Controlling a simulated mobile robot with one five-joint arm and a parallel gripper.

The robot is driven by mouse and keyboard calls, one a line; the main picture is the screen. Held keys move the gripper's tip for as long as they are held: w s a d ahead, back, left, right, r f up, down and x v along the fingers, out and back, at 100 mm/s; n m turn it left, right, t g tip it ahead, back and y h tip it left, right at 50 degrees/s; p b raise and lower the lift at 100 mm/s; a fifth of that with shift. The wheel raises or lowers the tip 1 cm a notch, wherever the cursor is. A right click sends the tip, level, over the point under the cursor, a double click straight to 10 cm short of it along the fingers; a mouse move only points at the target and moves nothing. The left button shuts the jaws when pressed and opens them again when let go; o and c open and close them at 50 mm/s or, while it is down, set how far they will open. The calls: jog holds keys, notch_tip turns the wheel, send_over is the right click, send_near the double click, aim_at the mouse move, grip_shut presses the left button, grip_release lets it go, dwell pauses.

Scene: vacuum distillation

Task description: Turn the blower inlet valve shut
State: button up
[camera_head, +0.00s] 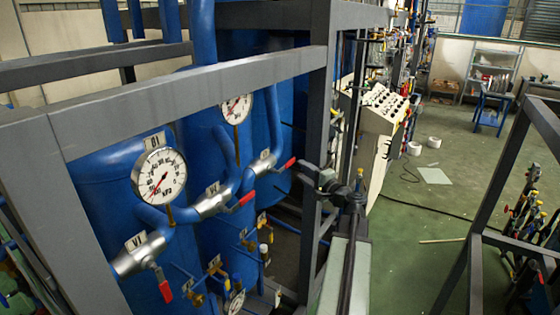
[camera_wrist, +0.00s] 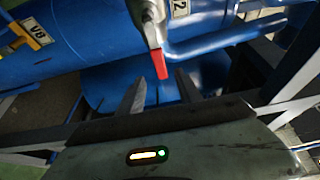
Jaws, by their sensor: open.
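In the wrist view a red lever handle (camera_wrist: 159,60) hangs down from a metal valve body (camera_wrist: 150,28) on a blue pipe. A tag ending in "2" is beside it. My gripper (camera_wrist: 160,92) is open; the handle's lower end shows between its two finger tips, and I cannot tell whether they touch it. The head view shows red handles on the near valve (camera_head: 165,288), the middle valve (camera_head: 240,202) and the far valve (camera_head: 286,163). My gripper (camera_head: 314,176) is right of the far handle. Which valve is the blower inlet is not readable.
A grey frame bar (camera_head: 180,95) crosses above the valves, and a grey post (camera_head: 318,110) stands beside my arm. A yellow handle tagged V8 (camera_wrist: 30,35) shows at left.

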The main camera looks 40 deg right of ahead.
aim_at(291, 164)
jog(key=shift+r, duration=0.1)
jog(key=w, duration=0.5)
jog(key=w+d, duration=0.1)
jog(key=w, duration=0.2)
grip_shut()
dwell(1.2)
